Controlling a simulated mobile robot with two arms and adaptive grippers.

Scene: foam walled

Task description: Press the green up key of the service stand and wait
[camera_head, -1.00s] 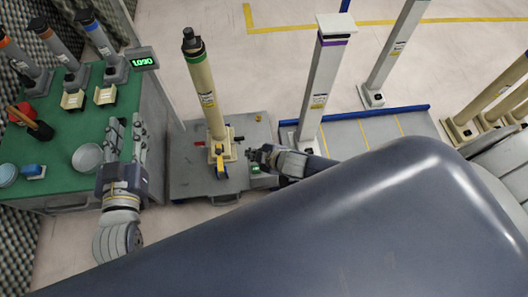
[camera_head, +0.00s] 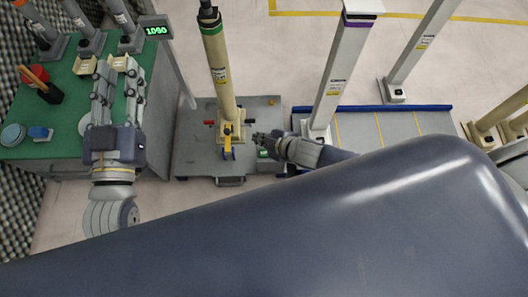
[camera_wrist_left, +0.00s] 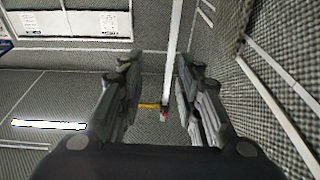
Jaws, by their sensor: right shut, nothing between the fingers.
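The service stand (camera_head: 196,162) is a grey platform in the head view. A cream column (camera_head: 220,80) with a green band stands upright on it. A small green patch, seemingly the green up key (camera_head: 264,153), shows at the platform's right, just below my right gripper (camera_head: 258,138). That gripper is shut and empty; I cannot tell whether it touches the key. A green-lit display (camera_head: 156,30) seems to read 1.060. My left gripper (camera_head: 118,68) is open and empty, over the green table's right side; its spread fingers also show in the left wrist view (camera_wrist_left: 155,68).
A white column (camera_head: 333,75) and a blue-edged platform (camera_head: 375,128) stand right of the stand.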

